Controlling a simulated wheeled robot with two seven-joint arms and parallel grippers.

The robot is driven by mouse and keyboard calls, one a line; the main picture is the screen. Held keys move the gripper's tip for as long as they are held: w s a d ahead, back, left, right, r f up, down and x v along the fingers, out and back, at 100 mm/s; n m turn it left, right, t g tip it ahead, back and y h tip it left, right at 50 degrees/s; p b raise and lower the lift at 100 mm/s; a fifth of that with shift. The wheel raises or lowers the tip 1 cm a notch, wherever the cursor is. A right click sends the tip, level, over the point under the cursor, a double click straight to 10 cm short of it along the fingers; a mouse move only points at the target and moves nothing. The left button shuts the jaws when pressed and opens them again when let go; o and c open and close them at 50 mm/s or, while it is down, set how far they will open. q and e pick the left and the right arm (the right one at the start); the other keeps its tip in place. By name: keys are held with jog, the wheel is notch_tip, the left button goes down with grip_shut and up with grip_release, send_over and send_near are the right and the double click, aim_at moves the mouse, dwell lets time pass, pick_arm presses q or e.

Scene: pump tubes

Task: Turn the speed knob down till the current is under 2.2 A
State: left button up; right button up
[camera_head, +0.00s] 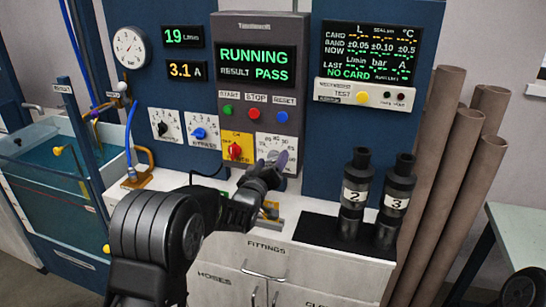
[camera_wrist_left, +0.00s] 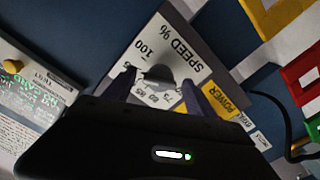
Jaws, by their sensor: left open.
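The speed knob (camera_wrist_left: 159,74) is grey and sits on a white dial plate marked SPEED % (camera_wrist_left: 172,52) in the left wrist view. My left gripper (camera_head: 272,166) is at this dial in the head view and covers most of it. In the wrist view its two fingers stand open, one on each side of the knob; I cannot tell if they touch it. The current display (camera_head: 187,70) reads 3.1 A in yellow. The main screen (camera_head: 255,65) shows RUNNING and RESULT PASS.
A red switch on a yellow POWER plate (camera_head: 237,147) is just left of the dial. START, STOP and RESET buttons (camera_head: 254,114) are above. Two black pumps (camera_head: 355,190), numbered 2 and 3, stand on a black mat to the right. A water tank (camera_head: 50,190) is at left.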

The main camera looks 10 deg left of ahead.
pick_arm(q)
jog(key=shift+w, duration=0.75)
jog(key=c, duration=1.4)
jog(key=shift+f+n+b, duration=0.2)
jog(key=shift+n+b, duration=0.2)
jog(key=shift+b, duration=0.45)
jog(key=n+b, duration=0.4)
jog(key=b, duration=0.4)
jog(key=shift+r+n+b, duration=0.15)
jog(key=shift+n+b, duration=0.45)
jog(key=shift+b, duration=0.05)
